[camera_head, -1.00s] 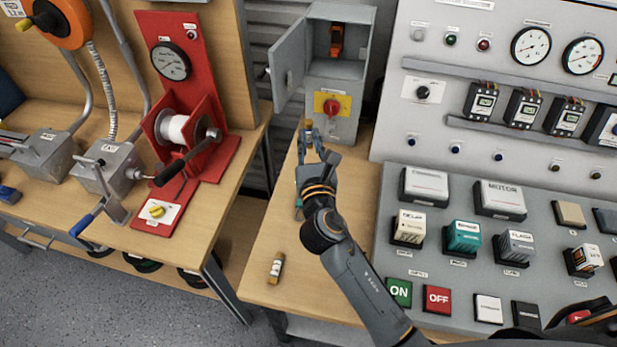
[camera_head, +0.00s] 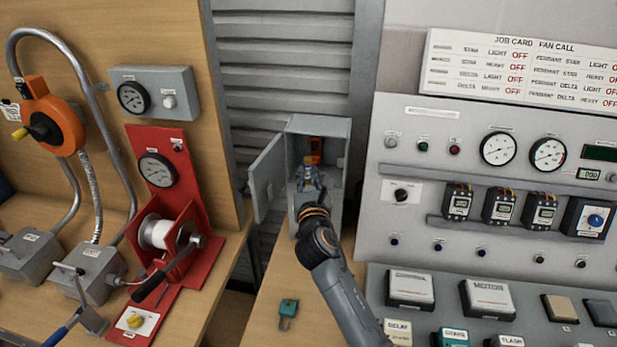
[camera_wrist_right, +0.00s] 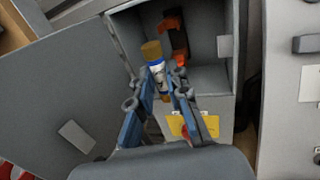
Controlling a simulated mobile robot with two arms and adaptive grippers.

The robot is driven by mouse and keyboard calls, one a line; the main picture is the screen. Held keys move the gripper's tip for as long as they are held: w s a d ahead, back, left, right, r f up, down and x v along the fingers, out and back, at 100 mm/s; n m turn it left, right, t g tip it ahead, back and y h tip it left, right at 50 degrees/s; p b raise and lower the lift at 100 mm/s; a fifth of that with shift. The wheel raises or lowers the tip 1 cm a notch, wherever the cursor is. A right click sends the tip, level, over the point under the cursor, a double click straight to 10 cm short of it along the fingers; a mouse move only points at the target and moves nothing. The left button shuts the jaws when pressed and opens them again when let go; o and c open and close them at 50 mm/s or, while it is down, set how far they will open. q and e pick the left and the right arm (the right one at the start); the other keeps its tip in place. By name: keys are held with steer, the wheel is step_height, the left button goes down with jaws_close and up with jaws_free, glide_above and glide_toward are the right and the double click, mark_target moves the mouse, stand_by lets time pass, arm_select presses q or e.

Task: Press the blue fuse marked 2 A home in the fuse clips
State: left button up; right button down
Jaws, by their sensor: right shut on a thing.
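My right gripper (camera_wrist_right: 160,93) is shut on a fuse (camera_wrist_right: 157,69) with a brass cap and a white-and-blue body, held roughly upright in the wrist view. Its marking is too small to read. In the head view my right gripper (camera_head: 309,178) is at the open front of the grey fuse box (camera_head: 343,133), with the fuse partly hidden. The orange fuse clips (camera_wrist_right: 174,38) are on the box's back wall, just right of and beyond the fuse; they also show in the head view (camera_head: 316,148). The fuse appears apart from the clips. My left gripper is not in view.
The box door (camera_head: 267,178) stands open on the left. A yellow plate with a red switch (camera_wrist_right: 195,125) is on the box front below the opening. A teal tag-like object (camera_head: 287,311) lies on the bench. The control panel (camera_head: 395,232) stands at the right.

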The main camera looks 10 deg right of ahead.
steer(key=shift+r, duration=0.15)
steer(key=shift+w+d, duration=0.15)
steer(key=shift+w, duration=0.1)
steer(key=shift+w+d+b, duration=0.1)
steer(key=shift+w+d, duration=0.25)
steer(key=shift+w, duration=0.45)
steer(key=shift+w+d+b, duration=0.1)
steer(key=shift+w+d, duration=0.2)
steer(key=shift+w, duration=0.5)
steer(key=shift+w+d+b, duration=0.1)
steer(key=shift+w+d, duration=0.25)
steer(key=shift+w, duration=0.45)
steer(key=shift+p, duration=0.6)
steer(key=shift+w+d+b, duration=0.25)
steer(key=shift+w+d, duration=0.1)
steer(key=shift+w, duration=0.4)
steer(key=shift+w+d+b, duration=0.25)
steer(key=shift+w+d, duration=0.05)
steer(key=shift+w, duration=0.45)
steer(key=c, duration=1.2)
jaws_free()
steer(key=shift+s, duration=0.1)
